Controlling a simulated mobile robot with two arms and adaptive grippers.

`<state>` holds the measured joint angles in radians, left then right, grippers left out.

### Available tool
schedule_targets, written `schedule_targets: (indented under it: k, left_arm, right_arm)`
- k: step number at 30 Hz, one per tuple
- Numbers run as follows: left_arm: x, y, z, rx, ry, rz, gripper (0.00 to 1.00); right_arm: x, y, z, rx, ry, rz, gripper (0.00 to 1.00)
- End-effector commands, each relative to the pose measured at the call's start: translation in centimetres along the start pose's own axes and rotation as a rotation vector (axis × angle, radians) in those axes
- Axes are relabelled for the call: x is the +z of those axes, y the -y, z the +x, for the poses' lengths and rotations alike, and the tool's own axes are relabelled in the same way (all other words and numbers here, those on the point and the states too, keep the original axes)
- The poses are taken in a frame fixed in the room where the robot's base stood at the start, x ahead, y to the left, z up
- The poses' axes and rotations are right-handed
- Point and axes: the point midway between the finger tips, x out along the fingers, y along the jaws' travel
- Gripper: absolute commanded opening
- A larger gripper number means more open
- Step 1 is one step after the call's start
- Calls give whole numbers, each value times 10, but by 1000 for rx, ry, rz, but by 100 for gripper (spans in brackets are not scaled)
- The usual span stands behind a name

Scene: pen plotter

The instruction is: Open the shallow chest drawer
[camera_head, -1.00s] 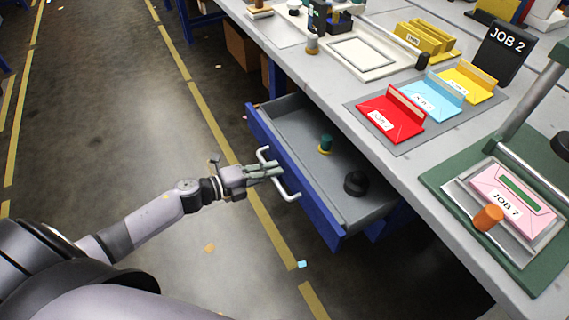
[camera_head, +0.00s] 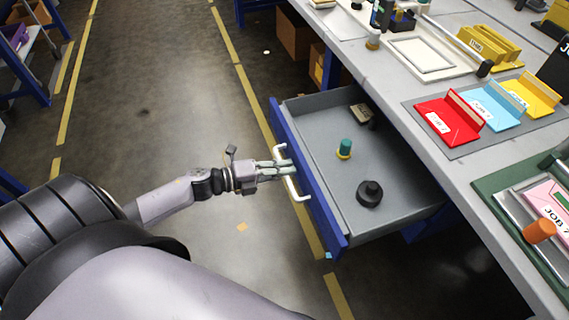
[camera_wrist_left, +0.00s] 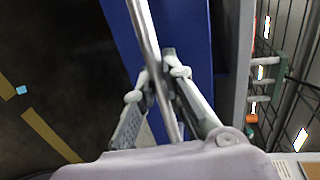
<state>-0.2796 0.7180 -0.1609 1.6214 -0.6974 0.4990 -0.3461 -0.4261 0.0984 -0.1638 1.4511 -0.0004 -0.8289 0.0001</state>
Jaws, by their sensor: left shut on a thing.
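The shallow chest drawer (camera_head: 312,195) has a blue front and a grey tray, and is pulled well out from under the workbench. A white bar handle (camera_head: 301,193) runs along its front. My left gripper (camera_head: 288,168) is shut on the handle near its middle. In the left wrist view the two fingers (camera_wrist_left: 165,85) close around the pale bar (camera_wrist_left: 145,32), with the blue drawer front (camera_wrist_left: 185,40) behind it. Inside the drawer are a green and yellow piece (camera_head: 345,149), a black knob-like piece (camera_head: 370,193) and a small box-like item (camera_head: 361,113). My right gripper is not seen.
The grey workbench (camera_head: 400,105) holds red (camera_head: 447,121), blue (camera_head: 497,107) and yellow (camera_head: 531,92) folders, a framed panel (camera_head: 424,58) and a green fixture with a pink envelope. Cardboard boxes (camera_head: 293,33) stand under the bench.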

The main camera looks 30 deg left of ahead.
Motion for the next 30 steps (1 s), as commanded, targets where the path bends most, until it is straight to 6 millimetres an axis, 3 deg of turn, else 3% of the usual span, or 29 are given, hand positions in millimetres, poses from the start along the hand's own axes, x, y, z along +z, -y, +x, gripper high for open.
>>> schedule_targets:
  k: [2,3,12,23,30]
  left_arm:
    - [0,-1,0,1,-1,0,0]
    - [0,-1,0,1,-1,0,12]
    - [0,0,0,1,0,0,32]
    - [0,-1,-4,2,0,-1,32]
    - [-1,-2,-38,5,0,-2,32]
  right_arm:
    - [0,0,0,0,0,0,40]
    - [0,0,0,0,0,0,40]
    - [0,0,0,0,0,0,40]
    - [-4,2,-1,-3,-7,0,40]
    - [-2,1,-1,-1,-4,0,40]
